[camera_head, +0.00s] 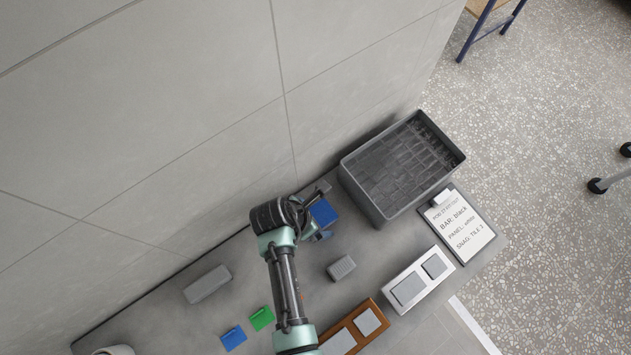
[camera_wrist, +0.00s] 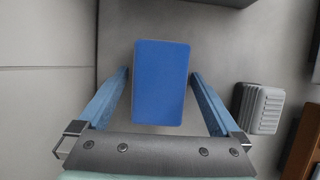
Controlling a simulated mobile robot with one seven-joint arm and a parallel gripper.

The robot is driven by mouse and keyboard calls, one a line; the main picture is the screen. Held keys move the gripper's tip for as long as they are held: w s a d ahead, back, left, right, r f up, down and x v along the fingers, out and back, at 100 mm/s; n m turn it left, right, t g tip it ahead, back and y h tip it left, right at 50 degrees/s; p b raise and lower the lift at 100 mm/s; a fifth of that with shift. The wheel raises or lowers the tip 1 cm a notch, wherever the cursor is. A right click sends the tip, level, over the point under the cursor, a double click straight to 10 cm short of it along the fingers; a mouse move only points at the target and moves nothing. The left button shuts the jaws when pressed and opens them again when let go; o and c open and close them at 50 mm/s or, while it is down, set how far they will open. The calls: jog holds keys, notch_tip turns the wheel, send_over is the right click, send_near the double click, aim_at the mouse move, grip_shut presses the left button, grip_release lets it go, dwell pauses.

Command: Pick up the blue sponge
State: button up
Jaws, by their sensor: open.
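The blue sponge (camera_wrist: 160,82) is a flat-topped blue block in the wrist view, upright in the picture and centred between the two fingers. My gripper (camera_wrist: 160,80) is open, with one blue finger on each side of the sponge and a visible gap on both sides. In the head view the sponge (camera_head: 323,212) lies on the grey bench beside my gripper (camera_head: 320,218), near the wall and left of the dark crate. My wrist hides part of it there. I cannot tell how far the fingertips are above the bench.
A dark grey crate (camera_head: 351,180) stands right of the sponge, close by. A ribbed grey block (camera_head: 341,267) and a grey bar (camera_head: 207,284) lie on the bench (camera_head: 300,250). Blue (camera_head: 233,337) and green (camera_head: 261,318) cards, framed panels (camera_head: 418,280) and a clipboard (camera_head: 458,226) lie nearby.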

aim_at(316, 217)
jog(key=c, duration=1.3)
jog(key=shift+o, duration=0.2)
jog(key=shift+r, duration=0.1)
notch_tip(316, 217, up, 10)
jog(key=shift+r, duration=0.15)
